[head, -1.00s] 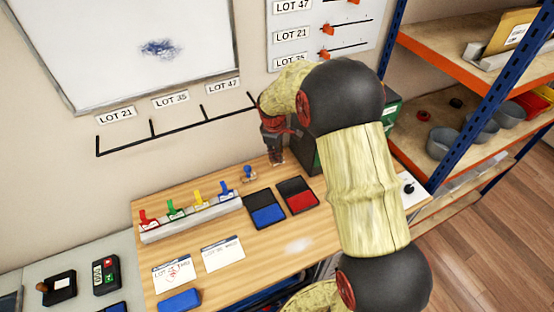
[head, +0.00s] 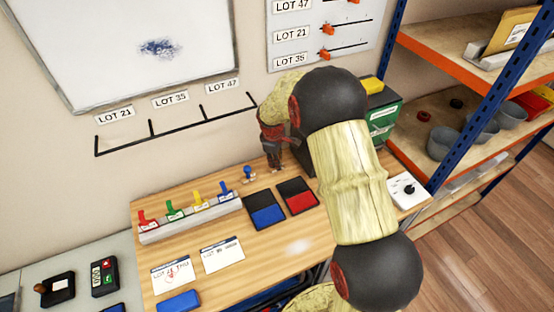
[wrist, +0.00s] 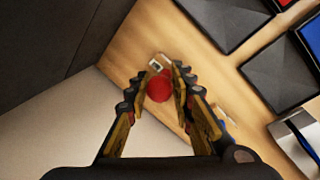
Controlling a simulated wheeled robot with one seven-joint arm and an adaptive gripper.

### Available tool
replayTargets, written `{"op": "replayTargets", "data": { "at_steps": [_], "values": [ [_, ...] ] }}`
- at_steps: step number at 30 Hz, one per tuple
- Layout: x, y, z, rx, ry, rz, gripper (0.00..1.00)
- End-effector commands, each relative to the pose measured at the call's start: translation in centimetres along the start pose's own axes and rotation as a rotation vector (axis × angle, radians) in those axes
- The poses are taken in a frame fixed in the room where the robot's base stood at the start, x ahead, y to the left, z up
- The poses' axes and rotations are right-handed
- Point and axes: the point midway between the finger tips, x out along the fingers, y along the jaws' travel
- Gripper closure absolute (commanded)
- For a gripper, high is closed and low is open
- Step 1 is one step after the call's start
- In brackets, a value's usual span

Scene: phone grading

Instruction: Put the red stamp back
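The red stamp has a round red knob (wrist: 159,88) and a small pale base, seen just beyond it in the wrist view. My gripper (head: 273,163) is over the back of the wooden table, right of the standing blue stamp (head: 248,174). In the wrist view the fingers (wrist: 161,80) are close in on both sides of the red knob, apparently shut on it. Whether the base touches the table cannot be told. The grey stamp rack (head: 190,222) stands at the table's left, with red, green, yellow and blue uprights. The head view does not show the red stamp clearly.
A blue ink pad (head: 267,216) and a red ink pad (head: 302,202) lie open right of the rack. Two cards (head: 222,255) lie in front. A dark green box (head: 384,118) stands close right of my gripper. Shelves are at the right.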

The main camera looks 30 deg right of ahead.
Motion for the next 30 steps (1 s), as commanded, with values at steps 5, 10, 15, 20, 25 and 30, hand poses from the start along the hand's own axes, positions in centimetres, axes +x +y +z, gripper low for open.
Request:
{"op": "replayTargets", "data": {
  "at_steps": [5, 10, 15, 20, 25, 30],
  "values": [
    [0.0, 0.0, 0.0, 0.000, 0.000, 0.000, 0.65],
    [0.0, 0.0, 0.0, 0.000, 0.000, 0.000, 0.61],
    [-0.1, 0.0, 0.0, 0.000, 0.000, 0.000, 0.61],
    [-1.1, 0.1, -0.1, 0.000, 0.002, 0.002, 0.61],
    [-4.2, 0.2, -0.1, 0.000, 0.003, 0.003, 0.61],
    [-7.8, 0.2, -0.1, -0.001, 0.003, 0.003, 0.61]
  ]
}}
